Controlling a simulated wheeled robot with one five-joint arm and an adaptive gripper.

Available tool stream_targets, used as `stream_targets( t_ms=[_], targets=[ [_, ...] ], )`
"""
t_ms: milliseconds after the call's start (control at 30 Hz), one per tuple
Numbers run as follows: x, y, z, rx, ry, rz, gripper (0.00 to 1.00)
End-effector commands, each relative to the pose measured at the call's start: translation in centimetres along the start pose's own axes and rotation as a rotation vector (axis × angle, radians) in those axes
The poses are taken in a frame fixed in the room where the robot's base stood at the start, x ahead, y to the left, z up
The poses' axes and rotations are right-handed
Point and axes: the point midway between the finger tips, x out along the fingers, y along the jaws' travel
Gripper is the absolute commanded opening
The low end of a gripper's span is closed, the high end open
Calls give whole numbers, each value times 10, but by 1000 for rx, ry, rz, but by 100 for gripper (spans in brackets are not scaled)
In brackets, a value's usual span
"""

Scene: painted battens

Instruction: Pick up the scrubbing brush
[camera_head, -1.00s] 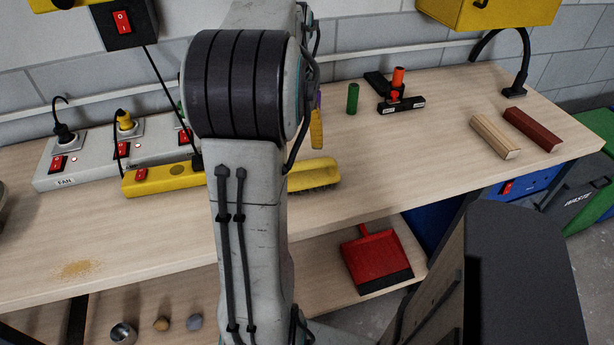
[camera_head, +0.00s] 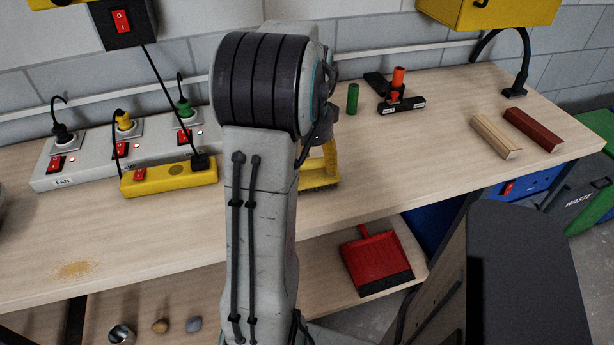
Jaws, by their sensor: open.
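The scrubbing brush (camera_head: 313,175) lies on the workbench just right of my arm's grey link. It has a yellow body with dark bristles beneath, and its left part is hidden behind my arm. My gripper (camera_head: 330,155) is mostly hidden behind my arm. One yellow finger part shows over the right end of the brush, pointing down. It is open. I cannot tell whether it touches the brush.
A yellow power strip (camera_head: 168,178) and a grey socket box (camera_head: 96,155) stand left of my arm. A green cylinder (camera_head: 353,98) and a black-and-orange tool (camera_head: 397,92) are behind. Two wooden blocks lie right. A red dustpan (camera_head: 375,258) sits on the lower shelf.

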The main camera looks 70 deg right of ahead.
Motion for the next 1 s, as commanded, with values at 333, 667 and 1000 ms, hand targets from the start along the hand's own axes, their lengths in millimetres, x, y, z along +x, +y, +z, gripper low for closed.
stream_targets(
  t_ms=[333, 667, 1000],
  targets=[
    [4, 0, 0, -1, 0, 0, 68],
    [4, 0, 0, -1, 0, 0, 39],
    [4, 0, 0, -1, 0, 0, 9]
  ],
)
